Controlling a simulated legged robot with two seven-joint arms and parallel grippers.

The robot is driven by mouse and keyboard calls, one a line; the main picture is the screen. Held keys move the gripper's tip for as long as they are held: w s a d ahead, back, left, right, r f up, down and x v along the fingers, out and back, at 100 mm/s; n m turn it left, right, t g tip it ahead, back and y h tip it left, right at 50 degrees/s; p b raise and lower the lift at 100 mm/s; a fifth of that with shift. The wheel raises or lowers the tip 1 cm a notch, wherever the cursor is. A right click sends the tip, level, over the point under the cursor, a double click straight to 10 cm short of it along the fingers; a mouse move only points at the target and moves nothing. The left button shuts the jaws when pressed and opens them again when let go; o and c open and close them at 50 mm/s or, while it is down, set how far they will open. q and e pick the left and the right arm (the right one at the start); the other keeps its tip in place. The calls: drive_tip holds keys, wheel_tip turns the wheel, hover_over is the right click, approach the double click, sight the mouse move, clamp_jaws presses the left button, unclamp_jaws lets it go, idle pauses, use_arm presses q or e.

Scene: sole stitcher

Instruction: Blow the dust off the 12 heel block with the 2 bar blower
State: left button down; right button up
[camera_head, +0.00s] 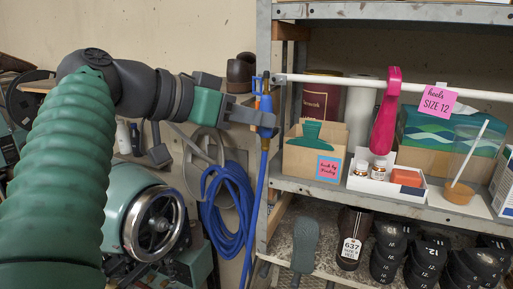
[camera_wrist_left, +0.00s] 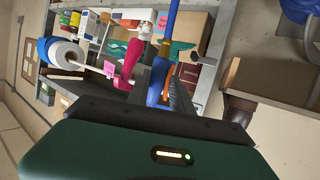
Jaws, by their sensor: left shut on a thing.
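My left gripper (camera_head: 262,116) is shut on the blue blower (camera_head: 266,104), which has an orange part on its side. It holds the blower upright in front of the grey shelf post, and a blue hose runs down from it. The left wrist view also shows the blower (camera_wrist_left: 158,75) between the two fingers. Several black heel blocks marked 12, one of them a heel block (camera_head: 389,247), stand stacked on the lower shelf, right of and below the gripper. I cannot make out dust on them. My right gripper is not in view.
The upper shelf holds a cardboard box (camera_head: 314,150), a white tray (camera_head: 388,183) and a clear cup (camera_head: 464,160). A coiled blue hose (camera_head: 228,200) hangs below the gripper; a machine wheel (camera_head: 155,222) is left.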

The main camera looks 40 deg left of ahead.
use_arm(q)
drive_tip(key=w+p, duration=0.1)
drive_tip(key=w, duration=0.1)
drive_tip(key=shift+w+d+r+p, duration=0.15)
drive_tip(key=shift+w+r+p, duration=0.05)
drive_tip(key=shift+w+p, duration=0.15)
drive_tip(key=shift+w+a+f+p, duration=0.1)
drive_tip(key=shift+w+a+p, duration=0.25)
drive_tip(key=shift+w+p, duration=0.25)
drive_tip(key=shift+w+a+f+p, duration=0.1)
drive_tip(key=shift+w+a+p, duration=0.25)
drive_tip(key=shift+w, duration=0.45)
drive_tip(key=w, duration=0.1)
drive_tip(key=w+f, duration=0.1)
drive_tip(key=w, duration=0.1)
drive_tip(key=shift+w+a+f, duration=0.15)
drive_tip(key=shift+a, duration=0.05)
drive_tip(key=c, duration=1.1)
unclamp_jaws()
